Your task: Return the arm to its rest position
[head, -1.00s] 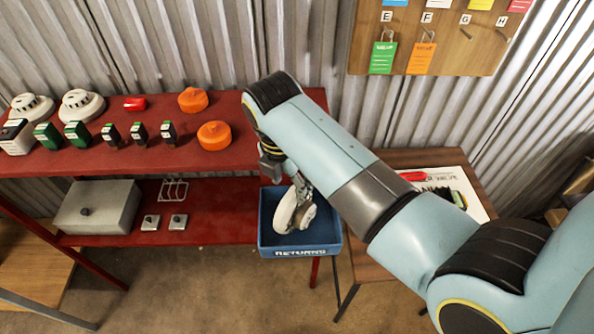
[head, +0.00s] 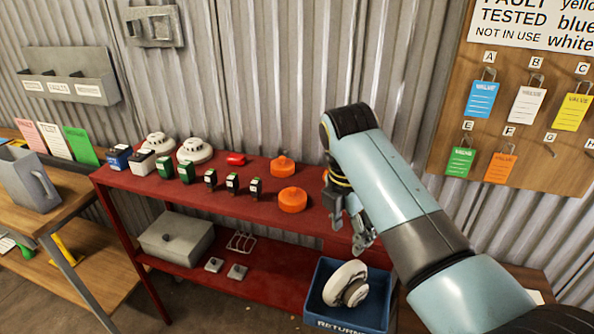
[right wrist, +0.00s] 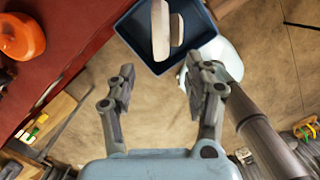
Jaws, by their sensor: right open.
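My right arm (head: 400,205) reaches in from the lower right in the head view. Its gripper (head: 362,250) hangs in front of the red shelf's right end, above and just behind the blue returns bin (head: 350,324). In the right wrist view the two fingers (right wrist: 160,88) are spread wide, with nothing between them. A white round detector-like part (head: 346,284) lies tilted in the bin, apart from the gripper. The bin also shows beyond the fingertips in the right wrist view (right wrist: 133,32). My left gripper is not in view.
The red shelf (head: 120,178) holds white detectors (head: 195,150), small green-and-black modules and orange domes (head: 292,199). A grey box (head: 175,238) sits on its lower level. A tag board (head: 520,130) hangs on the corrugated wall at right. A wooden table with a grey jug (head: 28,182) stands at left.

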